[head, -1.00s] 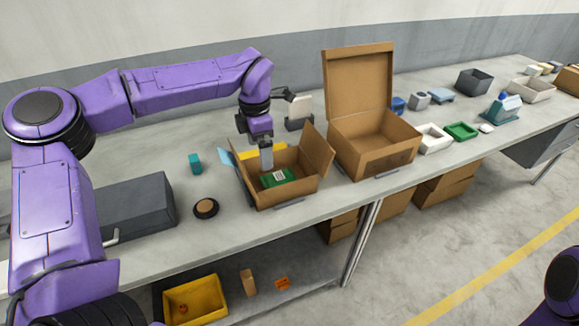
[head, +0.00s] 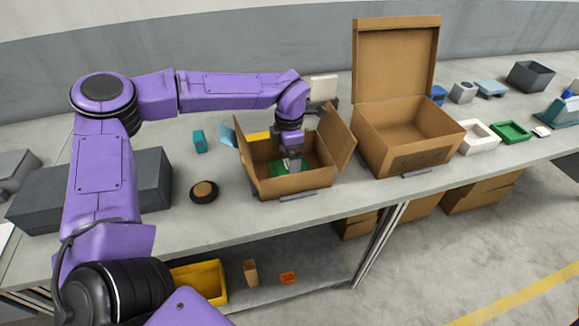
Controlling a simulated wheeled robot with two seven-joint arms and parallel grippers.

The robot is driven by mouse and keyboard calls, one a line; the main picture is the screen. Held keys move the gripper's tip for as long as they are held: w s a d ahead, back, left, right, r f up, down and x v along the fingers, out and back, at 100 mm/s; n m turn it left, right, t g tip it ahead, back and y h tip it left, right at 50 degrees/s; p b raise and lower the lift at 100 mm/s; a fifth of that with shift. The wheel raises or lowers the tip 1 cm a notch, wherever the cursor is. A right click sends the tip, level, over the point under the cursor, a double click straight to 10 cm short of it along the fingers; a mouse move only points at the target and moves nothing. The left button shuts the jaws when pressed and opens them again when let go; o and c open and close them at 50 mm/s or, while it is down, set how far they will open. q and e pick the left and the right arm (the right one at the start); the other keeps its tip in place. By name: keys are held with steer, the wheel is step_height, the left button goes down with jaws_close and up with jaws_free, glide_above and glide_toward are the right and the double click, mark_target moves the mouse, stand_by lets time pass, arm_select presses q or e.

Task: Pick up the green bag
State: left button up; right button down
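The green bag (head: 277,169) lies inside the open cardboard box (head: 297,184) on the table, and only part of it shows. My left gripper (head: 293,168) reaches down into this box from above, at the right part of the bag. Its fingertips are small and partly hidden against the bag, so I cannot tell whether they are apart or closed on it. My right gripper is out of view.
A taller open cardboard box (head: 408,160) stands to the right. A round dark object (head: 204,191) and a teal block (head: 200,141) sit left of the small box. A yellow bin (head: 205,283) is on the lower shelf.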

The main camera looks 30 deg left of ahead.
arm_select(q)
step_height(320, 180, down, 4)
steer(key=shift+s+d+r, duration=0.1)
steer(key=shift+r, duration=0.2)
steer(key=c, duration=1.1)
steer(key=shift+r, duration=0.1)
